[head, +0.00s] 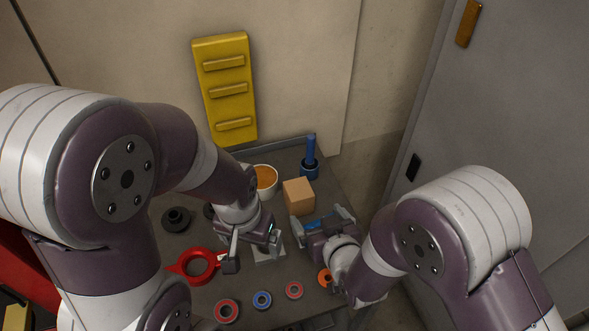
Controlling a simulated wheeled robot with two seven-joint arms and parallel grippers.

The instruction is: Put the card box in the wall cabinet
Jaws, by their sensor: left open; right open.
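The card box (298,196), a small tan cube, sits on the dark grey bench top near its back right. My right gripper (321,221) is open just in front of the box, pointing toward it, with nothing visibly held. I cannot tell whether its fingers touch the box. My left gripper (252,251) is open to the left and in front of the box, above a pale grey block (268,256). No wall cabinet can be clearly made out.
A red ring clamp (197,266) and several small rings lie in front. A yellow ledged panel (226,90) hangs on the wall; a grey door-like panel (500,110) stands right.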

